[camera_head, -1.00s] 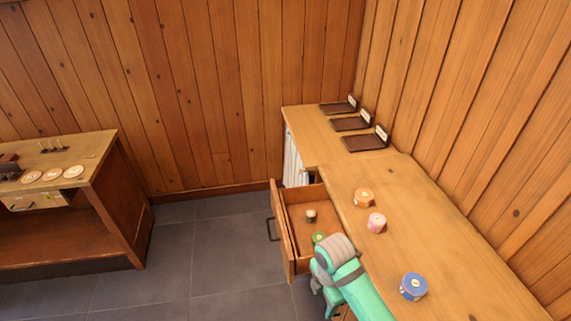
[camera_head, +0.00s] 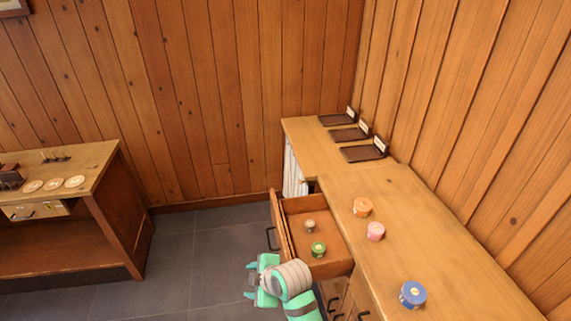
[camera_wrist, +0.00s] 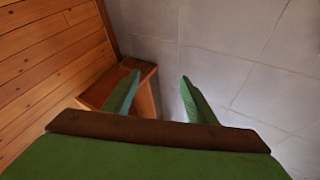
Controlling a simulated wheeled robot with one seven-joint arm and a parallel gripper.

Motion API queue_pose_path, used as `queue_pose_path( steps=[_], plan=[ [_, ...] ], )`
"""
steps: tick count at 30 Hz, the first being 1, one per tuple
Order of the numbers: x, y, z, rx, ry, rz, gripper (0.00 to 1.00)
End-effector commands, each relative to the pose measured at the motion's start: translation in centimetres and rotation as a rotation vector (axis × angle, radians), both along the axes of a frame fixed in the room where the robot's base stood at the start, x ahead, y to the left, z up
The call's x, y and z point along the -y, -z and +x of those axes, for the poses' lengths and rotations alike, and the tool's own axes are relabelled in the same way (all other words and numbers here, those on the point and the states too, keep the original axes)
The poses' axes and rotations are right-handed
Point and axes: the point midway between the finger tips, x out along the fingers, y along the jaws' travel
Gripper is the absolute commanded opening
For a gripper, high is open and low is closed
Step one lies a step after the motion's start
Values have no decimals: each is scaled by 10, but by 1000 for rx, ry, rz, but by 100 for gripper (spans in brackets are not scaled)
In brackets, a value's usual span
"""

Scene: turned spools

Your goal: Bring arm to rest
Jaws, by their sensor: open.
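My gripper (camera_head: 250,278) is left of the open drawer's near end, over the floor, with my arm folded at the bottom of the head view. In the wrist view its two green fingers (camera_wrist: 158,95) stand apart with nothing between them. The pulled-out drawer (camera_head: 331,249) holds a green spool (camera_head: 318,249) and a small pale-topped brown spool (camera_head: 309,226). An orange spool (camera_head: 362,207), a pink spool (camera_head: 375,231) and a blue spool (camera_head: 413,294) stand on the counter.
Three dark trays with labels (camera_head: 363,153) sit at the counter's far end. A separate wooden bench (camera_head: 100,165) with round discs (camera_head: 75,181) stands at left. Grey floor (camera_head: 215,250) lies clear between bench and drawer. Wood walls close the back and right.

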Motion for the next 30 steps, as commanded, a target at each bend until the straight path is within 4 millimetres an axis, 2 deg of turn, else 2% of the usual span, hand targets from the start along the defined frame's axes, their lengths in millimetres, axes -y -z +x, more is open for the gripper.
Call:
queue_pose_path(
  steps=[1,3,6,12,20,26,30],
  plan=[
    [-23,-7,2,22,34,77,52],
    [-44,-18,6,51,95,172,52],
    [-67,-32,9,81,186,305,52],
    [-94,-51,6,111,378,550,52],
    [-98,-50,-20,110,639,806,52],
    [-85,-33,-58,100,837,941,52],
    [-69,-16,-92,100,967,1003,52]
  ],
)
